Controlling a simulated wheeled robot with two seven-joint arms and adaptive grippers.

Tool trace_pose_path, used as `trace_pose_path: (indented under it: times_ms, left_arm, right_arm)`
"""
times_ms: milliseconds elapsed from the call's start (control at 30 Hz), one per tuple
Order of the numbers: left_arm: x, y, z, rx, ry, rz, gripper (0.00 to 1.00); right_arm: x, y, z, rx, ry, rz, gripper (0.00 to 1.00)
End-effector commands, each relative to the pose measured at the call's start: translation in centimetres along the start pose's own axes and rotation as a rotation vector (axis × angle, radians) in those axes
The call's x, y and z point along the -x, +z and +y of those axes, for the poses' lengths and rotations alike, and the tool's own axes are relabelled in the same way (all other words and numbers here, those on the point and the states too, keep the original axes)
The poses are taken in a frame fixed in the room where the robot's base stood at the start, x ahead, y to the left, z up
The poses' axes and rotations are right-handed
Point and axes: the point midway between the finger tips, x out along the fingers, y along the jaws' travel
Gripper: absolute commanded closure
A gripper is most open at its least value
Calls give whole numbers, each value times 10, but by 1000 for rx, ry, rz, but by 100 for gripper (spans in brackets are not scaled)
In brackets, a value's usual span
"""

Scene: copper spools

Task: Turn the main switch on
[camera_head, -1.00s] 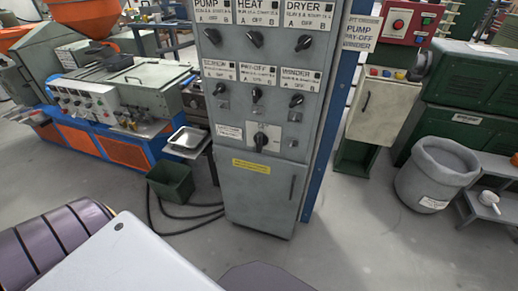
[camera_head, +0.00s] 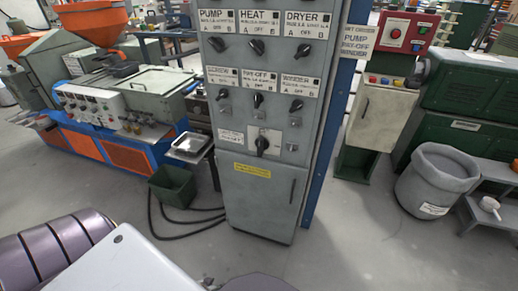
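The grey control cabinet (camera_head: 258,205) stands upright in the middle of the head view. A large black rotary switch (camera_head: 262,145) sits on a pale plate low on its panel, above a yellow label (camera_head: 252,170). It looks like the main switch, but the label beside it is too small to read surely. Its handle points roughly upright. Smaller black knobs sit above it in two rows, under labels such as PUMP, HEAT, DRYER, PAY-OFF and WINDER. Neither of my grippers is in view.
A dark green bin (camera_head: 173,186) and black cables lie left of the cabinet. A blue and orange machine (camera_head: 100,140) is further left. A grey tub (camera_head: 436,180) and a grey step (camera_head: 487,208) stand at right. Grey floor (camera_head: 340,240) is open in front.

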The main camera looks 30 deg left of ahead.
Motion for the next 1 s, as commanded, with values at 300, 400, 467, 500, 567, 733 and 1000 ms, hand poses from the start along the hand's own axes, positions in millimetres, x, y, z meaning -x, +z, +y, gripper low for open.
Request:
trace_pose_path:
  times_ms: [300,400,467,500,567,733,1000]
  left_arm:
    - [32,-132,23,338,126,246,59]
    - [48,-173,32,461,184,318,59]
    - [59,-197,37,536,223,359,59]
    - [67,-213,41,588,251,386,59]
    - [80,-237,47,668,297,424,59]
    - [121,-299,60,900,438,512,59]
    - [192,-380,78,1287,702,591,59]
  right_arm:
    - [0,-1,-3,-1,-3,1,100]
    - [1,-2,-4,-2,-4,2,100]
    - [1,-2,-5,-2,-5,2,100]
    - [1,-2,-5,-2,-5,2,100]
    - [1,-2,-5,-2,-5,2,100]
    - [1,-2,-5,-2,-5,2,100]
    - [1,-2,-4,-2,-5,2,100]
